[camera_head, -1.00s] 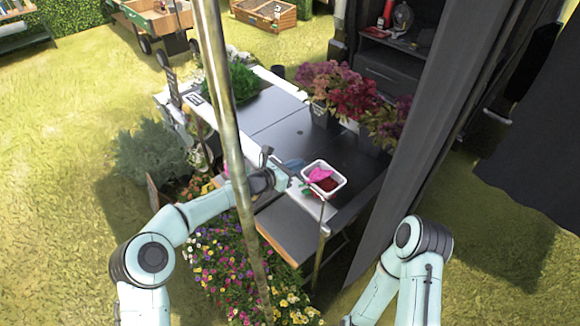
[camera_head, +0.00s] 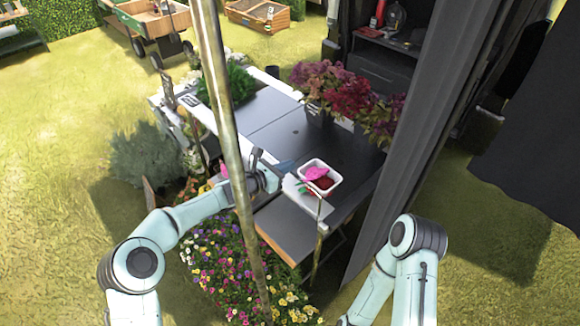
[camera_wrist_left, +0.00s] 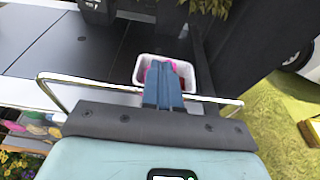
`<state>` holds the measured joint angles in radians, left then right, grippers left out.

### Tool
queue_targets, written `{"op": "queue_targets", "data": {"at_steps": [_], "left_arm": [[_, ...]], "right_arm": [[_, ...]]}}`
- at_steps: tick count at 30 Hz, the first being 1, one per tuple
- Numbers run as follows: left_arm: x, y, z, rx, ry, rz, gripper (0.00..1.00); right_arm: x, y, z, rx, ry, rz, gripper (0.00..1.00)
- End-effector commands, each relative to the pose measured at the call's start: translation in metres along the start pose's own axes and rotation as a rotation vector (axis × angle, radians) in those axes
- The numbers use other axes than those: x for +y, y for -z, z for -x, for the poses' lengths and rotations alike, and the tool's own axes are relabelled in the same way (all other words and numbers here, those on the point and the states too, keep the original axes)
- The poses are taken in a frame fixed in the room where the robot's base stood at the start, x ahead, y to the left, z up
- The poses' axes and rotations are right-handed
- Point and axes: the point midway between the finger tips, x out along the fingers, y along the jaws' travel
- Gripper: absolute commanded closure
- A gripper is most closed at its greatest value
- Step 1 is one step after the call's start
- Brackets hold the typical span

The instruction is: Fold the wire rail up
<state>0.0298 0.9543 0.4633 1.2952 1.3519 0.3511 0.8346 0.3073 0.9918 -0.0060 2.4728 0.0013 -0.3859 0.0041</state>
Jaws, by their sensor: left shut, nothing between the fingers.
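The wire rail (camera_wrist_left: 95,84) is a thin shiny metal bar with bent ends, running across the left wrist view along the near side of the dark table (camera_wrist_left: 70,45). My left gripper (camera_wrist_left: 165,72) is shut and empty. Its blue fingers cross over the rail's middle in that view and hide part of it; I cannot tell whether they touch it. In the head view my left gripper (camera_head: 284,168) is over the table's front edge, beside the white tub (camera_head: 332,190).
The tub holds pink and dark red items. Potted red and purple flowers (camera_head: 345,92) stand at the table's back right. A metal pole (camera_head: 228,150) rises in front of my left arm. Colourful flowers (camera_head: 215,262) lie below, and a grey curtain (camera_head: 425,120) hangs at right.

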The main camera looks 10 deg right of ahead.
Motion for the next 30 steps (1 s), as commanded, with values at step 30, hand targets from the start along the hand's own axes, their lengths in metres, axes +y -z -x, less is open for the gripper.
{"op": "queue_targets", "data": {"at_steps": [30], "left_arm": [[0.002,-0.068,0.079,0.000,0.001,0.001,1.00]], "right_arm": [[-0.002,0.003,0.004,0.003,0.001,0.001,0.07]]}}
